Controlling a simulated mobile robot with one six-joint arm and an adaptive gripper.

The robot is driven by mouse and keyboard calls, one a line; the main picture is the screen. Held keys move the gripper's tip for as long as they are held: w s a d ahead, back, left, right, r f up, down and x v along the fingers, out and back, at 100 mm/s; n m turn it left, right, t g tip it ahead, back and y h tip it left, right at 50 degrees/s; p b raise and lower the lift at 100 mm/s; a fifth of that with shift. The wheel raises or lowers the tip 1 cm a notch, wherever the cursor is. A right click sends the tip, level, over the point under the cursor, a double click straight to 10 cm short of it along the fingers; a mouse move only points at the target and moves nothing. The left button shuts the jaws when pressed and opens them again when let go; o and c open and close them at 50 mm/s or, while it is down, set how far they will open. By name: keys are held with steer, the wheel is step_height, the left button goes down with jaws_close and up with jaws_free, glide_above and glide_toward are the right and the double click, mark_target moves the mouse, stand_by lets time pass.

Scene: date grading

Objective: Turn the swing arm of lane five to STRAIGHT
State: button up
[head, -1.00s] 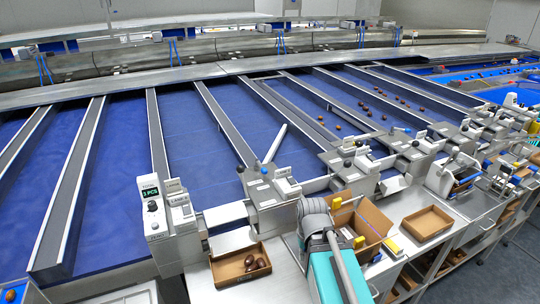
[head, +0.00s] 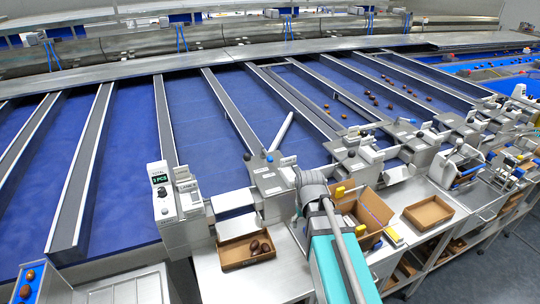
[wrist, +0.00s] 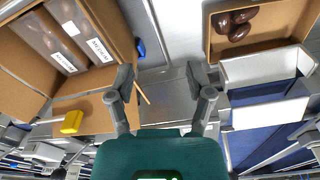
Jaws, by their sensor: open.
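In the head view a pale bar, a swing arm (head: 282,130), slants up and right from a hub with a blue knob on a steel lane station (head: 270,179). A second swing arm (head: 366,127) slants at a lane farther right. The lane numbers are too small to read, so I cannot tell which is lane five. My gripper (wrist: 160,78) is open and empty in the wrist view, above the steel table between a box and a tray. In the head view its fingers are hidden behind my arm, right of the first station and apart from both swing arms.
A cardboard tray (head: 229,267) with several dates stands in front of the station. An open carton (head: 376,207) holding labelled packs and an empty tray (head: 427,225) are to the right. A counter display (head: 161,178) stands left. Blue belts run behind, some with loose dates.

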mark_target(270, 157)
steer(key=w+a+r+n+t+p, duration=0.1)
steer(key=w+r+p, duration=0.3)
steer(key=w, duration=0.5)
steer(key=w+a+r+n+t+p, duration=0.1)
steer(key=w+a+r+p, duration=0.3)
steer(key=w, duration=0.5)
steer(key=w+a+r+n+t+p, duration=0.1)
steer(key=w+a+r+p, duration=0.2)
steer(key=w, duration=0.7)
step_height(270, 157, up, 4)
steer(key=shift+t+p, duration=0.4)
steer(key=shift+p, duration=0.6)
steer(key=shift+w+f, duration=0.1)
steer(key=shift+f, duration=0.1)
steer(key=b+x, duration=0.8)
steer(key=x, duration=0.1)
steer(key=b+x, duration=0.4)
steer(key=shift+a+f+b, duration=0.2)
steer(key=shift+a+b, duration=0.05)
steer(key=shift+b, duration=0.1)
jaws_close()
